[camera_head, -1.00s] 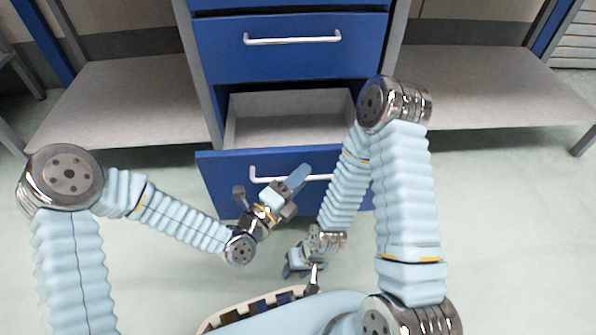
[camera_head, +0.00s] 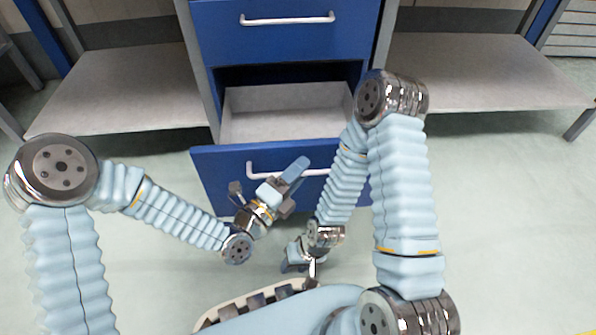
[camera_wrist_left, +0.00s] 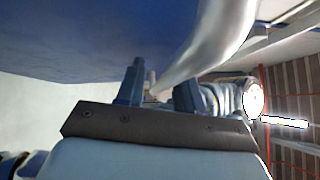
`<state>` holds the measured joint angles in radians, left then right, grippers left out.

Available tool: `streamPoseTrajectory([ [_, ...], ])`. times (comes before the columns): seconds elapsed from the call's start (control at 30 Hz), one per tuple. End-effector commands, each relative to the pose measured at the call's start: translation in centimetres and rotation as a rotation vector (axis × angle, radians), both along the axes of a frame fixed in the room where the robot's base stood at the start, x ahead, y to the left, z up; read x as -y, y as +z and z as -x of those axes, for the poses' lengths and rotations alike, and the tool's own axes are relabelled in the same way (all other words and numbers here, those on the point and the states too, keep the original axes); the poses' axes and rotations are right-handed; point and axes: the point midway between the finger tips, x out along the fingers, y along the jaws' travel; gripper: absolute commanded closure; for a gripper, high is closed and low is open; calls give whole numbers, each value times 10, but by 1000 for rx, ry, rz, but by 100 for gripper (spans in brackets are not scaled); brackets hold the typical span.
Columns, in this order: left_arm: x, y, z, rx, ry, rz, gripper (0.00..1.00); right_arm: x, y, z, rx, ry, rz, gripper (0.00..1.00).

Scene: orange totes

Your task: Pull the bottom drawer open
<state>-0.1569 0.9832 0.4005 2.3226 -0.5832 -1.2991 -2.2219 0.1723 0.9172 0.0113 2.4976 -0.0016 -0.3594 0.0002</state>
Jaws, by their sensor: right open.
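The bottom drawer (camera_head: 222,180) is blue and stands pulled out below the blue upper drawer, its pale inside showing from above. Its silver bar handle (camera_head: 258,168) runs across the front, partly hidden by my left gripper (camera_head: 287,180). In the left wrist view the handle (camera_wrist_left: 222,38) comes down from the upper right to the two fingers (camera_wrist_left: 158,88), which stand apart with the bar reaching in between them. My right gripper (camera_head: 294,264) is low in front of the drawer, empty and open, partly hidden by its arm.
The drawer above (camera_head: 285,40) is shut, with its own handle (camera_head: 287,19). Grey shelves (camera_head: 125,90) flank the cabinet on both sides. My right arm passes close in front of the drawer's right side. Pale floor (camera_head: 510,210) is clear at the right.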

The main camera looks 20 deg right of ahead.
Motion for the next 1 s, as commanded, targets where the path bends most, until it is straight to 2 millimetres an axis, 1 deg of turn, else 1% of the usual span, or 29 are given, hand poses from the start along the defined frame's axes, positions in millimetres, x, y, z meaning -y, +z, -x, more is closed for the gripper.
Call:
streamPoseTrajectory([
  [0.23,-1,0,1,1,-1,1,63,0,0,0,0,0,0,57],
  [0.37,-12,-2,6,1,0,0,63,0,0,0,0,0,0,57],
  [0.47,-29,-4,16,0,0,-1,63,0,0,0,0,0,0,57],
  [0.63,-71,-11,38,-2,2,-2,63,0,0,0,0,0,0,57],
  [0.67,-77,-10,41,-5,2,-2,63,0,3,0,-1,0,0,57],
  [0.7,-80,-3,42,-5,1,-1,63,0,22,1,-3,1,0,57],
  [0.8,-90,-5,48,-6,1,-2,63,-1,41,1,-6,4,-2,57],
  [0.9,-100,-7,54,-6,2,-1,63,-1,55,2,-9,7,-3,57],
  [1.0,-110,-12,59,-3,1,-1,63,-1,64,3,-12,8,-3,57],
])
